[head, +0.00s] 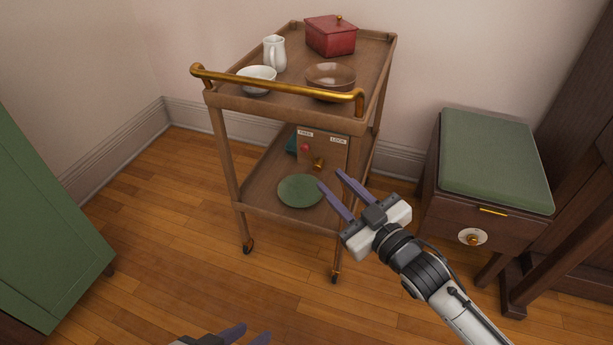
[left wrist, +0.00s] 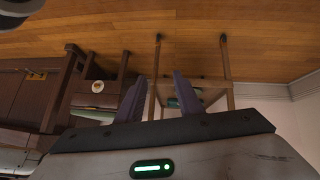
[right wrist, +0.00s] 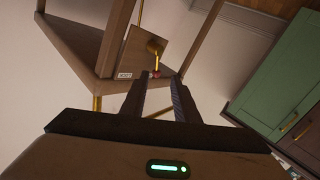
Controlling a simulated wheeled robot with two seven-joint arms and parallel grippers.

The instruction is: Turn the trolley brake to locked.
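The trolley (head: 222,140) is a brown two-shelf cart with a brass handrail. Its brake panel (head: 335,152) stands on the lower shelf, with a FREE label (head: 305,133) at left and a LOCK label (head: 338,140) at right. The brass brake lever (head: 319,163) has a red end at the FREE side; the lever also shows in the right wrist view (right wrist: 156,50). My right gripper (head: 330,178) is open and empty, in front of the panel and apart from the lever. My left gripper (head: 252,333) is open and empty at the bottom edge, far from the trolley.
A green plate (head: 300,190) lies on the lower shelf near my right fingers. The top shelf holds a white jug (head: 274,53), white bowl (head: 257,78), brown bowl (head: 330,76) and red box (head: 331,36). A green-cushioned stool (head: 495,160) stands right; a green cabinet (head: 45,220) left.

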